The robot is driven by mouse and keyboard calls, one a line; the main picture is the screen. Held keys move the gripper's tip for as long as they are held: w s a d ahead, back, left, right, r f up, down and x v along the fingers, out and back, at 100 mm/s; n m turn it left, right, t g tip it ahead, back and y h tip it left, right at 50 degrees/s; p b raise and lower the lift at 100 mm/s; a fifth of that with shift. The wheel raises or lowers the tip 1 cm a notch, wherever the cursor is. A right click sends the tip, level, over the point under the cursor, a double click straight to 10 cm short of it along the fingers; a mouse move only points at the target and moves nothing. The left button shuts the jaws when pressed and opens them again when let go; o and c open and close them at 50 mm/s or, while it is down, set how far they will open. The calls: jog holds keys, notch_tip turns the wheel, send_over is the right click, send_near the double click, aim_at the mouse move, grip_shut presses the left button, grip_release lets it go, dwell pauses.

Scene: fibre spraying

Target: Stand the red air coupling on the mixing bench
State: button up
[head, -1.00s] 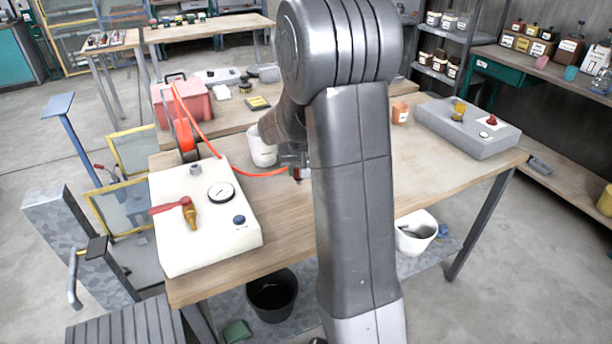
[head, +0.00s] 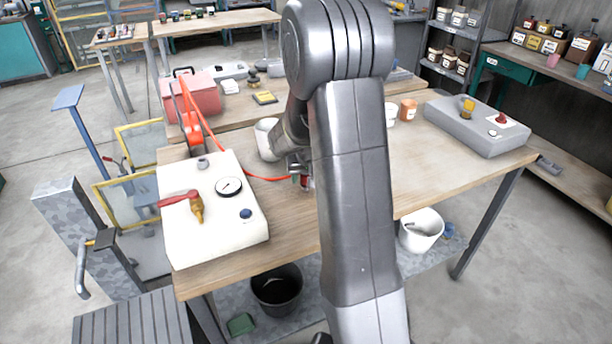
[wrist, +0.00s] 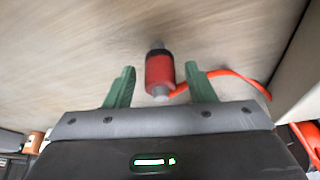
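The red air coupling (wrist: 160,72) has a dark collar and grey ends, with an orange hose (wrist: 240,80) running off to its right. In the wrist view it is between the two green fingers of my gripper (wrist: 160,86), with a gap on each side, so the gripper is open. In the head view a small red part of the coupling (head: 308,183) shows beside my arm, low over the mixing bench (head: 285,222). My arm hides most of it. I cannot tell whether it stands or lies, or whether it touches the bench.
A cream box with a gauge and red-handled valve (head: 212,225) is at the bench's left. A white cup (head: 266,140) stands behind my gripper. A grey box (head: 480,125) and an orange-brown jar (head: 408,109) are at the right.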

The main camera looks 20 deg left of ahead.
jog(key=shift+r, duration=0.1)
jog(key=shift+r, duration=0.2)
jog(key=v, duration=1.1)
jog(key=shift+s+r, duration=0.2)
jog(key=shift+r, duration=0.1)
jog(key=shift+d, duration=0.1)
jog(key=shift+c, duration=0.2)
